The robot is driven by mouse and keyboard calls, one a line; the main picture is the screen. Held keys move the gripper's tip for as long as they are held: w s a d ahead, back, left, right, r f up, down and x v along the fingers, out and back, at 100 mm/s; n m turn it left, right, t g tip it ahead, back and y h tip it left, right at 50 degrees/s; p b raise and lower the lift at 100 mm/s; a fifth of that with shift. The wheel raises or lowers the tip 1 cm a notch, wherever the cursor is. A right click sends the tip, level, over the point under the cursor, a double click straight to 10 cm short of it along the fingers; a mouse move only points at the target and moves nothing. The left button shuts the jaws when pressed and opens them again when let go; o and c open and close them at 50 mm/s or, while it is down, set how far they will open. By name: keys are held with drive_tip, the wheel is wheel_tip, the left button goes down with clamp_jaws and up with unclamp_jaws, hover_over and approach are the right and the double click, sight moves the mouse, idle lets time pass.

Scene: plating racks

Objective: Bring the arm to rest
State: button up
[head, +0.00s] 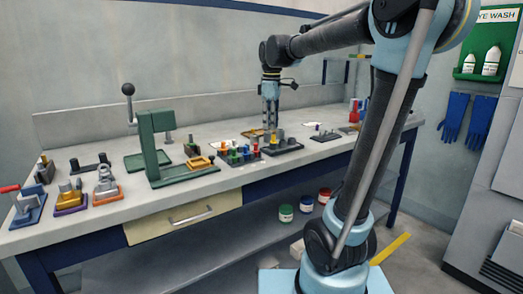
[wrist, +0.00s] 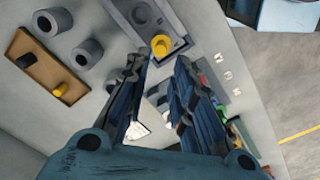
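My gripper (head: 270,122) hangs from my raised arm above the rear middle of the workbench (head: 120,225), pointing down in the head view. In the wrist view my gripper (wrist: 156,68) has its two ribbed fingers apart, with nothing held between them. A grey rack (wrist: 178,42) with a yellow piece (wrist: 160,46) lies beyond the fingertips. In the head view a dark rack with pegs (head: 284,148) stands on the bench below the gripper; I cannot tell whether the fingertips clear the pegs.
A green press (head: 150,150) stands left of the gripper. Several small fixtures, including an orange-based one (head: 106,186), line the bench's left end. A brown tray (wrist: 35,68) and grey rings (wrist: 86,53) show in the wrist view. Jars (head: 286,213) stand on the lower shelf.

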drive_tip(key=s+d+f+m+t, duration=0.1)
drive_tip(key=s+d+f+m, duration=0.6)
drive_tip(key=s+f, duration=0.5)
drive_tip(key=s+d+f+m, duration=0.7)
drive_tip(key=s+d+f, duration=0.1)
drive_tip(key=s+f, duration=0.4)
drive_tip(key=shift+s+d+f+m+t, duration=0.25)
drive_tip(key=shift+f+m+t, duration=0.05)
drive_tip(key=shift+t, duration=0.1)
